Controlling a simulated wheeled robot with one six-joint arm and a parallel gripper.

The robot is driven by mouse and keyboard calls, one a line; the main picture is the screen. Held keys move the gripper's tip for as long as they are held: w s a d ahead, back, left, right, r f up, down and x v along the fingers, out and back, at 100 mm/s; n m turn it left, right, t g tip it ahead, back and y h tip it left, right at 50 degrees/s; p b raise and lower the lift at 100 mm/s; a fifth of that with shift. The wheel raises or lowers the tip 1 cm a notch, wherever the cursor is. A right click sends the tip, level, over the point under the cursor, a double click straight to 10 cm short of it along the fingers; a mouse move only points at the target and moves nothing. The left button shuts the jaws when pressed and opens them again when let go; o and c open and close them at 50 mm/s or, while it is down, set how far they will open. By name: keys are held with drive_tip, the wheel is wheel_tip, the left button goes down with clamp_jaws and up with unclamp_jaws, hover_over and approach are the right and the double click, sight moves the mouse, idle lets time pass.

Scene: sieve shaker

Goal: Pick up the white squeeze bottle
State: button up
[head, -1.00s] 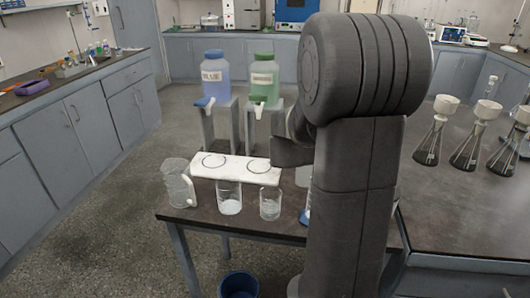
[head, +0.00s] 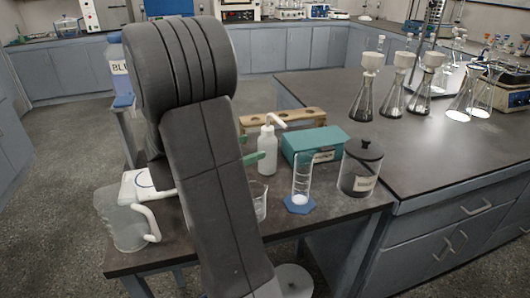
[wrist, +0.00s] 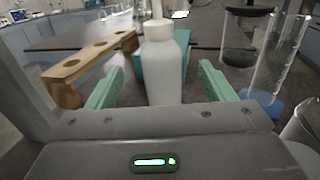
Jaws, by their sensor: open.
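The white squeeze bottle (head: 267,152) stands upright on the dark bench, its bent spout pointing right in the head view. In the wrist view the bottle (wrist: 163,65) is centred, and the gripper body hides its base. My gripper (head: 251,150) is open, with one green finger on each side of the bottle in the wrist view (wrist: 158,84). A gap shows between each finger and the bottle. In the head view the near fingertip overlaps the bottle's left edge. How deep the bottle sits between the fingers is hard to tell.
A wooden rack (head: 285,120) stands behind the bottle, and a teal box (head: 314,143) is to its right. A graduated cylinder (head: 302,180) on a blue base, a dark-lidded jar (head: 360,168) and a beaker (head: 259,200) stand nearby. A clear jug (head: 122,222) is at left.

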sight(272, 150)
drive_tip(key=f, duration=0.4)
drive_tip(key=shift+w+d, duration=0.15)
drive_tip(key=shift+d, duration=0.1)
drive_tip(key=shift+w+d+r, duration=0.25)
drive_tip(key=shift+d+r, duration=0.05)
drive_tip(key=shift+d, duration=0.15)
drive_tip(key=shift+x, duration=3.25)
drive_tip(key=shift+s, duration=0.1)
drive_tip(key=c, duration=0.7)
